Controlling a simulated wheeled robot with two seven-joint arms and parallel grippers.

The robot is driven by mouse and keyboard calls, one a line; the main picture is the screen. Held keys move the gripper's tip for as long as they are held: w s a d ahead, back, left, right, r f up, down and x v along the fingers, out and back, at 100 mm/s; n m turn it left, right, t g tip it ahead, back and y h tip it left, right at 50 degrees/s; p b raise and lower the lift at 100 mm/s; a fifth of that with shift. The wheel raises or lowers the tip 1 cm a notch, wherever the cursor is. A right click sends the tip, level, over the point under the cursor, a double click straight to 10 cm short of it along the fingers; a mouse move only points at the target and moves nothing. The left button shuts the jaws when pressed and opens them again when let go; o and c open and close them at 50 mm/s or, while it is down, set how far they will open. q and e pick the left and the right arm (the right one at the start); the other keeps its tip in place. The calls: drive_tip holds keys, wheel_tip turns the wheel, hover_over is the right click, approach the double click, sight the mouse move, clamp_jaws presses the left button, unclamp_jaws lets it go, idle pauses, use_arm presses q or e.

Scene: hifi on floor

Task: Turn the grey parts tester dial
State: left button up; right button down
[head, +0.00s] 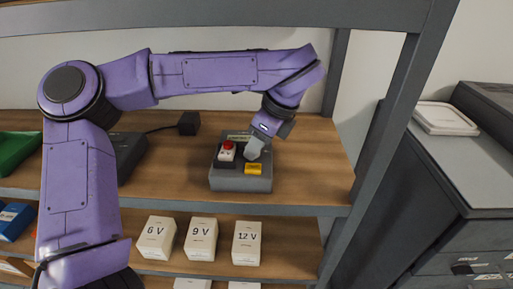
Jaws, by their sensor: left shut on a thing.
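The grey parts tester (241,183) stands on the wooden shelf, with a red button (228,146) on its left side and a yellow piece (254,169) at its front right. My left gripper (256,146) reaches down from above onto the tester's right side, behind the yellow piece. It is shut on the dial, which is mostly hidden by the gripper. The dial's pointing direction cannot be told. My right gripper is not in view.
White boxes marked 6 V (156,238), 9 V (200,239) and 12 V (246,243) stand on the lower shelf. A dark device (128,156) and a green bin (16,152) are to the left. A grey shelf post (375,150) rises at the right.

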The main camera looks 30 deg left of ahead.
use_arm(q)
drive_tip(key=shift+s+f+m+t+b, duration=0.15)
drive_tip(key=shift+m+t+b, duration=0.25)
drive_tip(key=shift+m, duration=0.6)
drive_tip(key=o, duration=0.8)
drive_tip(key=shift+d, duration=0.1)
drive_tip(key=shift+c, duration=0.2)
drive_tip(key=shift+r, duration=0.2)
